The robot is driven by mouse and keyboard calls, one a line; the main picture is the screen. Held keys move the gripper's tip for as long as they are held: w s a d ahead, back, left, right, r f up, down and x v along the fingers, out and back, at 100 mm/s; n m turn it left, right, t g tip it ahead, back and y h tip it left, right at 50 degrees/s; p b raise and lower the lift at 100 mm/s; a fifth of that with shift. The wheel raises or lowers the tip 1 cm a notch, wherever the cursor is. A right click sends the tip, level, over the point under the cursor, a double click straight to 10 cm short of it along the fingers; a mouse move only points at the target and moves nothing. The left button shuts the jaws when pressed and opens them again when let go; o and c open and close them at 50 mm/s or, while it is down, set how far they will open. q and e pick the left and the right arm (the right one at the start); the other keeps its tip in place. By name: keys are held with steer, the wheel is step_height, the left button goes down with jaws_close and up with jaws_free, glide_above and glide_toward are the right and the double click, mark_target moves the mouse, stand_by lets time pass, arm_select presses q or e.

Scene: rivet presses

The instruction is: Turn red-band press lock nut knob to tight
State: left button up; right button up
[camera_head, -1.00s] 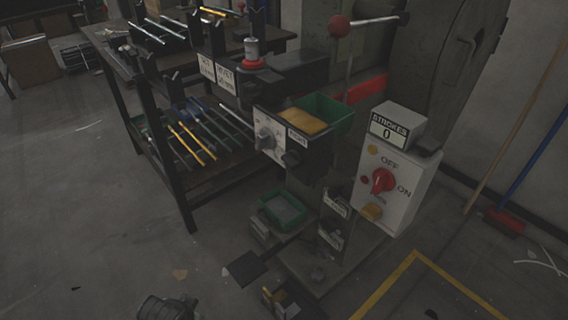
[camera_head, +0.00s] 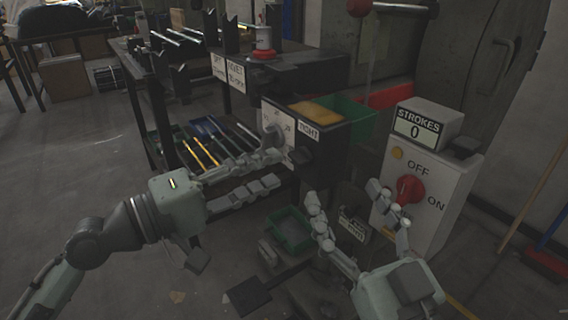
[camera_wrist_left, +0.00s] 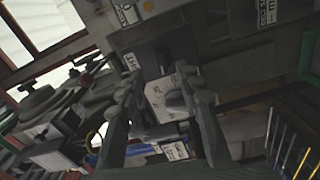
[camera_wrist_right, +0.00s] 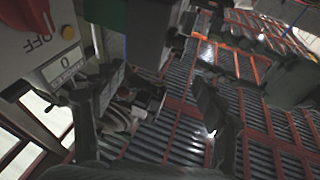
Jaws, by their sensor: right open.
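The black lock nut knob (camera_head: 301,156) sits on the press's front box, just under the TIGHT label (camera_head: 309,131). It also shows in the left wrist view (camera_wrist_left: 164,60), beyond the fingertips. A grey dial (camera_head: 272,136) is on the white plate left of it. My left gripper (camera_head: 277,170) is open and empty. Its upper fingertip overlaps the plate's lower edge, just left of the knob; contact cannot be told. My right gripper (camera_head: 345,195) is open and empty, below and right of the knob, in front of the control box. The red band (camera_head: 392,95) shows behind the press.
The white control box (camera_head: 430,190) with a red OFF/ON switch (camera_head: 410,188) and STROKES counter (camera_head: 415,124) stands close on the right. A green bin (camera_head: 345,115) sits behind the knob box, another green tray (camera_head: 290,230) below.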

mark_target(293, 161)
arm_select(q)
steer(key=x, duration=0.5)
steer(key=shift+w, duration=0.1)
arm_select(e)
steer(key=shift+w+d+f+g+h, duration=0.15)
steer(key=shift+w+f+g, duration=0.1)
steer(key=shift+f, duration=0.2)
steer(key=shift+w+d+f+g+h, duration=0.15)
steer(key=shift+f+g, duration=0.1)
steer(key=shift+f, duration=0.15)
arm_select(q)
jaws_close()
